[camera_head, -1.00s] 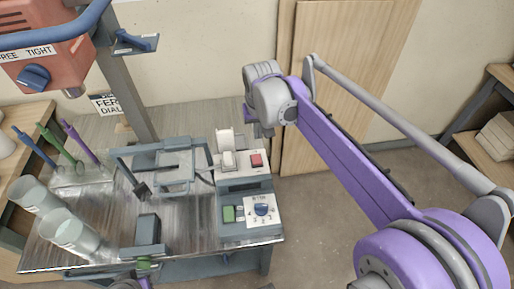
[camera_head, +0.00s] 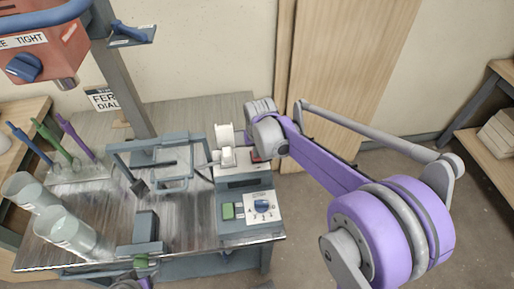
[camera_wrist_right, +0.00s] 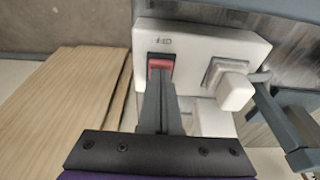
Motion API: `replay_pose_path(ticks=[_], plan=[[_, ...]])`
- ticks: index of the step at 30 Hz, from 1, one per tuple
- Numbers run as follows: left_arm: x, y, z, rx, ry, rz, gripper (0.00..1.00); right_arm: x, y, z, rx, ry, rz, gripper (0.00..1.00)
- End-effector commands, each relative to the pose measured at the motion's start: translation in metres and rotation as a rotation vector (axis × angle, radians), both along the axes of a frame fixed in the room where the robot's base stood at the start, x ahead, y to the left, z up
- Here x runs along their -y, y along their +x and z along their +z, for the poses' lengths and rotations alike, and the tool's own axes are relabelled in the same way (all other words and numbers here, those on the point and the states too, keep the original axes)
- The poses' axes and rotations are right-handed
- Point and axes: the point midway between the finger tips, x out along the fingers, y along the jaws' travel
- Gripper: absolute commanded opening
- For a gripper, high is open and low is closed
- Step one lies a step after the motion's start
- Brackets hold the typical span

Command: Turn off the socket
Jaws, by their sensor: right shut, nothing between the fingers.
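The socket is a white box (camera_wrist_right: 205,45) with a red rocker switch (camera_wrist_right: 160,68) on one side and a white plug (camera_wrist_right: 235,92) in the other. In the head view the socket (camera_head: 230,172) sits at the back right of the metal bench, partly hidden by my right arm. My right gripper (camera_wrist_right: 160,78) is shut and empty. Its fingertips are at the red switch, overlapping its lower part; I cannot tell whether they press on it. In the head view my right gripper (camera_head: 259,153) is over the socket's right end.
A grey control box (camera_head: 248,208) with a green button and a blue dial stands in front of the socket. A grey frame (camera_head: 155,165) is to its left. Clear buckets (camera_head: 65,230) and colored-handled tools (camera_head: 48,135) are at the bench's left. Floor is open to the right.

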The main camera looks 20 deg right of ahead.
Motion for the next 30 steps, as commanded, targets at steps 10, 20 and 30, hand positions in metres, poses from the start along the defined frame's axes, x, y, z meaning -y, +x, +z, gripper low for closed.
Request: replay_pose_path(ticks=[10, 20, 30], plan=[[0.000, 0.000, -0.004, -0.001, 0.000, 0.000, 0.50, -0.001, -0.003, -0.006, 0.052, -0.015, 0.000, 0.00], [0.000, 0.000, -0.003, -0.001, 0.000, 0.000, 0.50, 0.000, -0.002, -0.006, 0.075, -0.020, -0.001, 0.00], [0.000, 0.000, 0.001, 0.000, 0.000, 0.000, 0.50, 0.003, 0.011, -0.001, 0.074, -0.020, -0.001, 0.00]])
